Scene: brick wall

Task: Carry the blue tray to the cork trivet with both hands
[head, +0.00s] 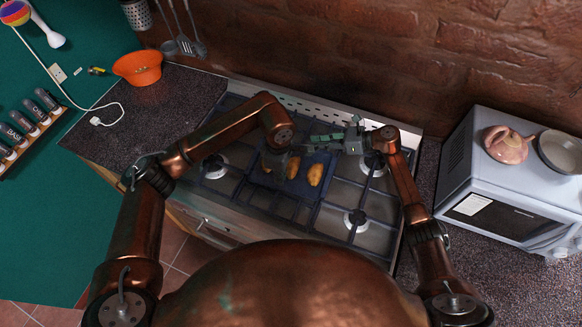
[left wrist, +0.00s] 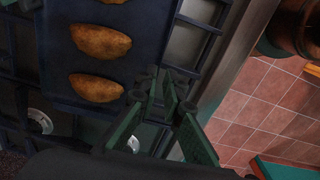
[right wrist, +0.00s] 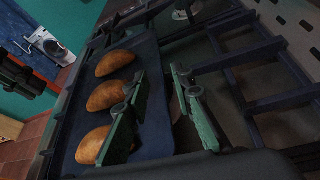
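The blue tray (head: 304,181) lies on the stove's grates and carries three golden pastries (head: 315,175). It also shows in the left wrist view (left wrist: 152,40) and the right wrist view (right wrist: 156,110). My left gripper (head: 278,164) is over one end of the tray; in its wrist view the fingers (left wrist: 168,98) look parted at the tray's edge. My right gripper (head: 325,139) is at the tray's far edge; its fingers (right wrist: 158,82) are parted, one over the tray and one beyond its edge. Contact with the rim cannot be told. No cork trivet is visible.
The stove (head: 370,233) has burners and raised grates around the tray. A microwave (head: 505,185) stands at the right. An orange colander (head: 138,68) is at the back left of a dark counter (head: 165,105), which is largely clear. A brick wall is behind.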

